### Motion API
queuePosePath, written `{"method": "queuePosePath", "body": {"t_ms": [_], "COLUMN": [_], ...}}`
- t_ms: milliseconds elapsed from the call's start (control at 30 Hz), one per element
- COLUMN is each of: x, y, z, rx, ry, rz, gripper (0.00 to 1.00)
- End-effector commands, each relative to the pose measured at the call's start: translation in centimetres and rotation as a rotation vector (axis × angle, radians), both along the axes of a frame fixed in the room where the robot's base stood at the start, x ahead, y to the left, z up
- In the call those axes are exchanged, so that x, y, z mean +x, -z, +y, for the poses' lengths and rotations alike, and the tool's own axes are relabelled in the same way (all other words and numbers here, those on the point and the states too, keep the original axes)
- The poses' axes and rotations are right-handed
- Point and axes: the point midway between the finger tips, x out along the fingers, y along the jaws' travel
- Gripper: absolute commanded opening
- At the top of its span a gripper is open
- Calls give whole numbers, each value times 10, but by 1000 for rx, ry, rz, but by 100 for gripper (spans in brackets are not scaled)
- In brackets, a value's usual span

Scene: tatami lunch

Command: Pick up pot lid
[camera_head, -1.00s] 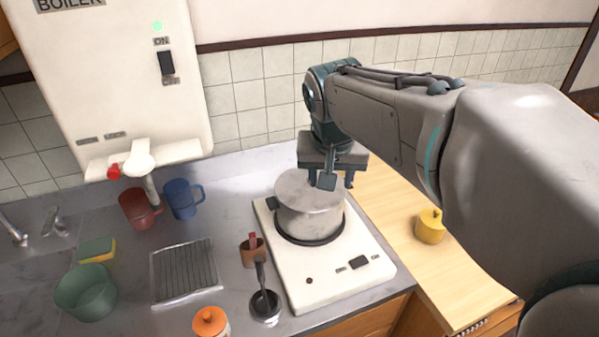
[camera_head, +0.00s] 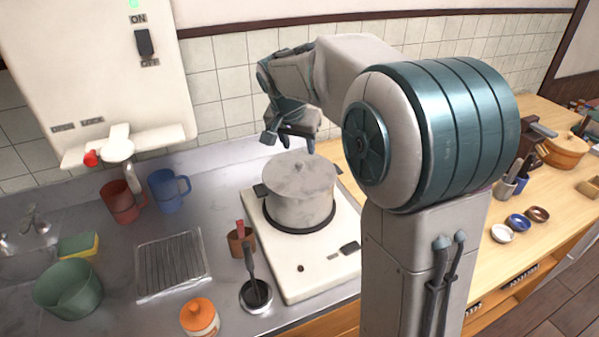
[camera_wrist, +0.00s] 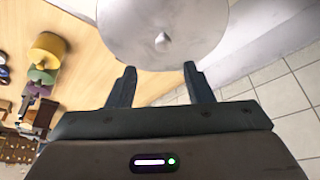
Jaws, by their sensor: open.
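The pot lid (camera_head: 300,172) is a grey metal disc with a small knob, resting on the grey pot (camera_head: 303,208) on the white cooker (camera_head: 318,260). In the wrist view, the lid (camera_wrist: 140,38) fills the top middle, its knob a little beyond and between the fingertips. My gripper (camera_head: 297,144) is above and behind the lid in the head view, apart from it. In the wrist view my gripper (camera_wrist: 158,72) has its two fingers spread, with nothing between them.
Red (camera_head: 121,202) and blue (camera_head: 168,190) mugs stand left of the cooker under the boiler (camera_head: 95,60). A brown cup (camera_head: 241,241), a ladle (camera_head: 256,293) and an orange-lidded jar (camera_head: 199,317) are near the cooker's left side. The tiled wall (camera_head: 222,90) is close behind.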

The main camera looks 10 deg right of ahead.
Motion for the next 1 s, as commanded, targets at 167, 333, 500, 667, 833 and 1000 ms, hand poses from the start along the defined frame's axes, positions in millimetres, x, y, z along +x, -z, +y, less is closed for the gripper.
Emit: {"method": "queuePosePath", "body": {"t_ms": [167,333,500,667,833,1000], "x": [4,8,15,19,19,19], "y": [14,30,55,65,65,65], "z": [-3,-2,-3,-5,-5,-5], "rx": [0,-1,0,1,1,1], "ry": [-1,-2,-1,0,-1,-2], "rz": [1,4,3,-1,-2,-2], "gripper": [47,47,47,47,47,5]}}
